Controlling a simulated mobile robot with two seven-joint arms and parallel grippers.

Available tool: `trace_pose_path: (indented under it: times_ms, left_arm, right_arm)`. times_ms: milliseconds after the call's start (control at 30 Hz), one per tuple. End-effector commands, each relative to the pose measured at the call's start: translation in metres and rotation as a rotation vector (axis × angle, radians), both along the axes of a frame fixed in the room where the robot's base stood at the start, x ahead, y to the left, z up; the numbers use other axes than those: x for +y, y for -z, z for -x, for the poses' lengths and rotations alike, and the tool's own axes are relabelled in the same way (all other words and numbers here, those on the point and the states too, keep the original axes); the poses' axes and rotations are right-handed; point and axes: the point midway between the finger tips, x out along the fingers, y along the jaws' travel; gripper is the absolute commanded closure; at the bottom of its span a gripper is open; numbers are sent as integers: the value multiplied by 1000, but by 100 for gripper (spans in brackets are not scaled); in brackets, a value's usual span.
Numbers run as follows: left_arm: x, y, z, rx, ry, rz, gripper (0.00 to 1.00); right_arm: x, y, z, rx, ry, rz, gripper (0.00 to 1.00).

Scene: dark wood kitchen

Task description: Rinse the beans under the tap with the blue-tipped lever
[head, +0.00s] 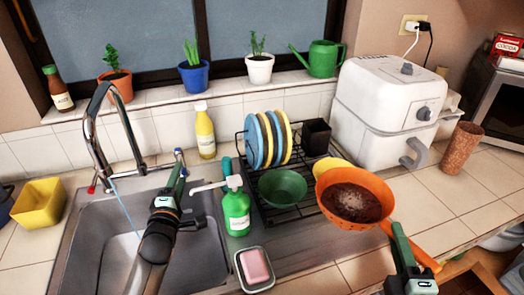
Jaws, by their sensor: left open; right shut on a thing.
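The tap (88,135) arches over the sink (105,250), with a red-tipped lever (92,187) on its left and a blue-tipped lever (178,152) on its right. A thin bluish stream of water (126,207) falls from the spout into the basin. My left gripper (180,172) is open beside the blue-tipped lever; I cannot tell whether it touches it. The beans (352,203) lie as a dark mass in an orange colander (374,184), right of the sink. My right gripper (399,238) is shut at the colander's orange handle (428,259), partly covering it.
A green soap bottle (236,212) and a soap dish (254,284) stand between sink and colander. Behind are a dish rack (308,205) with plates and a green bowl (283,187), and a white air fryer (385,112). A yellow container (38,203) stands left.

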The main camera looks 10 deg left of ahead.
Motion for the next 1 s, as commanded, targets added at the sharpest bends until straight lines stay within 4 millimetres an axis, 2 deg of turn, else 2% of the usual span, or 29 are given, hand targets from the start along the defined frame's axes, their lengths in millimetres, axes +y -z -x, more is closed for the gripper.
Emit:
trace_pose_path:
  times_ms: [33, 200, 400, 600, 900, 1000]
  left_arm:
    - [2, -2, -11, -2, 0, -1, 48]
    - [7, -1, -40, -1, -1, -1, 48]
    - [11, 0, -65, -1, -1, -1, 48]
    - [12, 0, -76, 0, -1, 0, 48]
    - [13, 0, -77, 0, -1, -1, 48]
    - [13, 0, -77, 0, -1, 0, 58]
  right_arm:
    - [0, -2, 0, -5, -1, -1, 100]
    - [0, -1, 0, -5, -1, -1, 100]
    - [0, 1, 0, -5, -1, -1, 100]
    - [0, 1, 0, -5, -1, -1, 100]
    - [0, 1, 0, -5, -1, -1, 100]
    - [0, 1, 0, -5, -1, -1, 100]
